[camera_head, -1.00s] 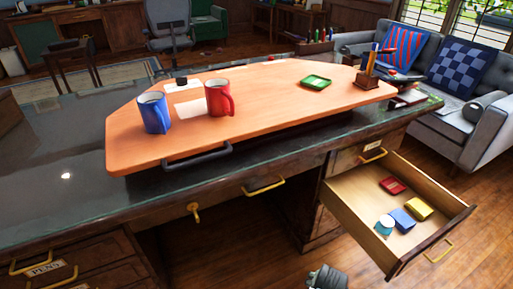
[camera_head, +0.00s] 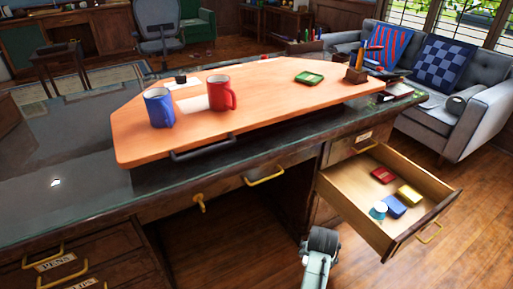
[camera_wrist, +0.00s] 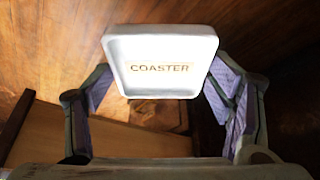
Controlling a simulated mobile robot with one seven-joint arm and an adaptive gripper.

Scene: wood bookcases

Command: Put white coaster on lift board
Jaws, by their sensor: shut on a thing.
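The white coaster (camera_wrist: 160,45), a rounded square tray lettered "COASTER", is between the two fingers of my gripper (camera_wrist: 162,82) in the wrist view. My gripper is shut on its sides. I cannot make out the coaster in the head view, where part of my arm (camera_head: 318,262) shows at the bottom, in front of the desk and left of the open drawer. The lift board (camera_head: 270,112) is an orange wooden board raised above the desk top, with a dark handle (camera_head: 202,151) on its front edge.
On the board stand a blue mug (camera_head: 159,108), a red mug (camera_head: 220,93), a green coaster (camera_head: 309,78) and a pen holder (camera_head: 357,74). The open drawer (camera_head: 340,190) holds red, yellow and blue items and a small round one. The board's front middle is clear.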

